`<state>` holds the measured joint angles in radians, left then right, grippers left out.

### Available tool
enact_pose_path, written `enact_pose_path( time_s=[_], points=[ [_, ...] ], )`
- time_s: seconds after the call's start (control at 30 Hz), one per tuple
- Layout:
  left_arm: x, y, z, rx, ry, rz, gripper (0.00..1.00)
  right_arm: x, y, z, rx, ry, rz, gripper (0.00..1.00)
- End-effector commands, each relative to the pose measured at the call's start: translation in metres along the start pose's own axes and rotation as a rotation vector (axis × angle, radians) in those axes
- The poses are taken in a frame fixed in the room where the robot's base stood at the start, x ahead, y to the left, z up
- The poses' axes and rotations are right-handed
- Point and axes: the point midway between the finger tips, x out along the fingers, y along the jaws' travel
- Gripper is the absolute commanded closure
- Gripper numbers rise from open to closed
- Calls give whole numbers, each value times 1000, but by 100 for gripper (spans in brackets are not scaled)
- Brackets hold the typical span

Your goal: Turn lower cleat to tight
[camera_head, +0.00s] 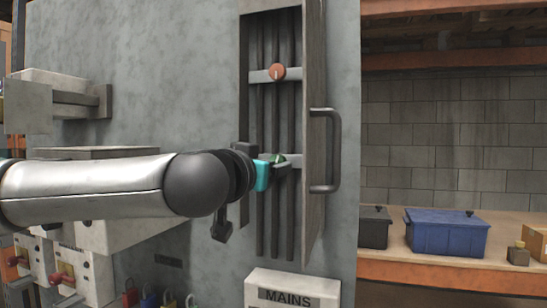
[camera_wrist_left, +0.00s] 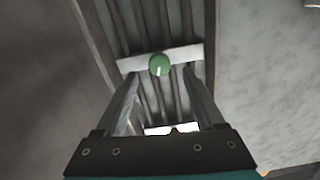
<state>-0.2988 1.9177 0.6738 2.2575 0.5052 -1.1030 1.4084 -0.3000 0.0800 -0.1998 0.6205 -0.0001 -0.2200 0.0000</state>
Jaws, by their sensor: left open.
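The lower cleat is a pale bar (camera_head: 298,159) across dark vertical cables in an open wall cabinet, with a green knob (camera_head: 279,158) partly hidden by my gripper. In the left wrist view the green knob (camera_wrist_left: 159,64) is round, with a short white mark pointing down, on the pale bar (camera_wrist_left: 187,54). My left gripper (camera_head: 284,165) is at the lower cleat. In the left wrist view its fingers are apart, one on each side below the knob, with nothing held between them; contact cannot be told. My right gripper is not in view.
An upper cleat with an orange-brown knob (camera_head: 277,72) is above. The open cabinet door (camera_head: 315,130) with a dark handle (camera_head: 334,150) stands close to the right of my gripper. A MAINS sign (camera_head: 290,289) is below. Shelves with a blue box (camera_head: 445,235) are at right.

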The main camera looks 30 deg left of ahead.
Motion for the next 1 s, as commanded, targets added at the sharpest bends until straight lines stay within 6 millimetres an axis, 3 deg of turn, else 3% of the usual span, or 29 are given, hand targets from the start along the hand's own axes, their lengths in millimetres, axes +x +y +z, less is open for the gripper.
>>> enact_pose_path(
  time_s=[0.3,0.7,1.0],
  points=[
    [33,0,-1,1,-1,0,29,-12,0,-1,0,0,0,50],
    [38,0,0,0,1,1,29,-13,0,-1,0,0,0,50],
    [38,0,0,0,1,1,62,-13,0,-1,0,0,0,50]
  ],
)
